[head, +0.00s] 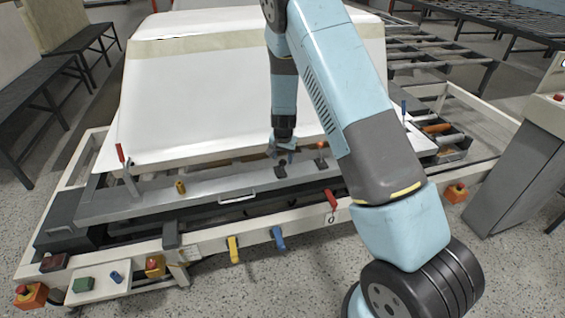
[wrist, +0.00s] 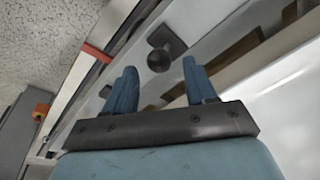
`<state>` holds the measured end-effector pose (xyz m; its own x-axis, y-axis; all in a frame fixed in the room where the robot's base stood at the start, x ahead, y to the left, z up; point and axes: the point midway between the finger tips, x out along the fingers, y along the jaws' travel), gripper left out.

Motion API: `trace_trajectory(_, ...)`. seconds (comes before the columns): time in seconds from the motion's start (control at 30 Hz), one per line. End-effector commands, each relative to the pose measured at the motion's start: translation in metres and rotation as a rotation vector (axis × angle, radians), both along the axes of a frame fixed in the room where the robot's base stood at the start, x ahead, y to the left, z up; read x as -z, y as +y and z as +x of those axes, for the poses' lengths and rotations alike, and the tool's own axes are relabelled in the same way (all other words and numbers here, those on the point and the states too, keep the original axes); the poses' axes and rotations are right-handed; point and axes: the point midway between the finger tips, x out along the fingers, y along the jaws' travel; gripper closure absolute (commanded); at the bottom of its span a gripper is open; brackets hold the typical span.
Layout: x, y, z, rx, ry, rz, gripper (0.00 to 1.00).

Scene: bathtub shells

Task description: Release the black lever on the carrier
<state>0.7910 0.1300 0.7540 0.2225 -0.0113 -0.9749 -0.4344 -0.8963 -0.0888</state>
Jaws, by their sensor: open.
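The carrier (head: 160,203) is a grey metal frame under a large white shell (head: 230,100). A small black lever (head: 281,171) stands on its front rail, just below my gripper (head: 285,148). In the wrist view the lever appears as a black knob (wrist: 167,46) on a dark base, seen beyond the fingertips and roughly between them. My gripper (wrist: 160,72) has two blue fingers spread apart with nothing between them. I see no clear contact between the fingers and the lever. The lever's exact depth from the fingertips is hard to tell.
A red handle (head: 120,154), a yellow knob (head: 180,187) and an orange-topped knob (head: 321,146) also stand on the carrier. Red (head: 331,200), yellow (head: 233,250) and blue (head: 278,238) handles sit along the front beam. A grey cabinet (head: 515,180) stands at right.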

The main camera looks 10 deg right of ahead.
Motion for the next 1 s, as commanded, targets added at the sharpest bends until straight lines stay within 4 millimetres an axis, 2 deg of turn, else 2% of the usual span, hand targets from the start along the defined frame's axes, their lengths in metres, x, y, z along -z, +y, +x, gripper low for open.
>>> trace_trajectory(0.2, -0.041, 0.002, -0.009, -0.002, 0.000, 0.000, 0.44)
trace_trajectory(0.4, -0.070, 0.002, -0.016, -0.002, 0.000, 0.000, 0.44)
trace_trajectory(0.6, -0.084, 0.001, -0.020, 0.000, 0.002, 0.000, 0.44)
trace_trajectory(1.0, -0.087, 0.001, -0.020, 0.000, 0.002, 0.001, 0.44)
